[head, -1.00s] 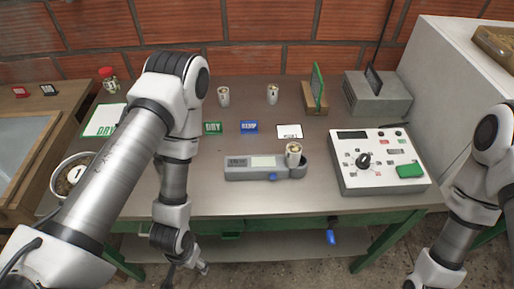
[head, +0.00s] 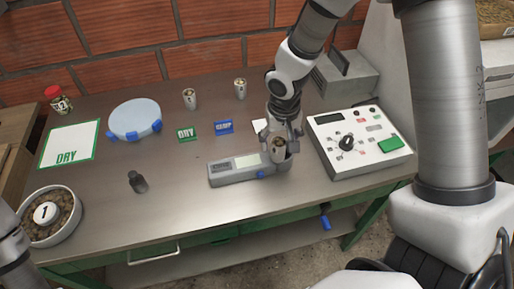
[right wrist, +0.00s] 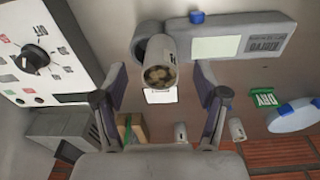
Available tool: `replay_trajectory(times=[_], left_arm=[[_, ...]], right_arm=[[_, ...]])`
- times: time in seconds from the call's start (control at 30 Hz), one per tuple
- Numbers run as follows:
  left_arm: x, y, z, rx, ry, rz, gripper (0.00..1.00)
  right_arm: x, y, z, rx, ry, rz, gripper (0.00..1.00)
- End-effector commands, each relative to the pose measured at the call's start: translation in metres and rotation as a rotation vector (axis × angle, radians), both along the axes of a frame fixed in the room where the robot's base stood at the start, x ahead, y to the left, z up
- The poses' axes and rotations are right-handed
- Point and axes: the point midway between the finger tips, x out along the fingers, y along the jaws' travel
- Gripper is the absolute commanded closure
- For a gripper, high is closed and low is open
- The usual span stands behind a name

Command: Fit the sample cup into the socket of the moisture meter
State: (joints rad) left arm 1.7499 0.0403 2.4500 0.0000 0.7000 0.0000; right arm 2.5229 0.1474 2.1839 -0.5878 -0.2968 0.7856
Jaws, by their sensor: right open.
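The moisture meter (head: 236,168), a long grey device with a pale display, lies on the steel table. The sample cup (head: 278,152), pale and filled with beans, stands upright at its right end. In the right wrist view the cup (right wrist: 160,72) shows its open top, and the dark socket rim (right wrist: 138,42) peeks out beside its base. I cannot tell whether the cup sits fully in the socket. My right gripper (head: 279,141) is open, with one finger on each side of the cup; gaps show in the right wrist view (right wrist: 160,84). My left gripper is out of view.
A white control box (head: 360,142) with a dial stands close right of the meter. Two more cups (head: 190,98) (head: 240,88) stand behind. A dark bottle-like weight (head: 137,182), bean bowl (head: 52,215) and blue-clamped disc (head: 135,118) are left. The table's front left is mostly clear.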

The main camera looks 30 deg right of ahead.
Motion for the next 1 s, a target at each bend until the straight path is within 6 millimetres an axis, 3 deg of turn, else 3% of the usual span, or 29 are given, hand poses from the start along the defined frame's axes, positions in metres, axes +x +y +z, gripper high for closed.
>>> replay_trajectory(times=[0.17, 0.43, 0.6, 0.87, 0.9, 1.0], left_arm=[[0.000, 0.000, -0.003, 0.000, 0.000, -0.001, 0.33], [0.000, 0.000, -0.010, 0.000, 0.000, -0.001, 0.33], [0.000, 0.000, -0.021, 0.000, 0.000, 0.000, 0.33], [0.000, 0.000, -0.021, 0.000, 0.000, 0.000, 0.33], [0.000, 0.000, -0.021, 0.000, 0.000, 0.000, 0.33], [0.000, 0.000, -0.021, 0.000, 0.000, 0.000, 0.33]], right_arm=[[0.012, 0.000, 0.020, 0.003, -0.061, -0.001, 0.28], [0.016, -0.001, -0.015, 0.004, -0.062, 0.000, 0.28], [0.018, -0.002, -0.049, 0.003, -0.061, 0.000, 0.28], [0.020, -0.003, -0.054, 0.004, -0.063, -0.002, 0.28], [0.020, -0.003, -0.054, 0.004, -0.063, -0.002, 0.31], [0.020, -0.003, -0.054, 0.004, -0.063, -0.002, 0.67]])
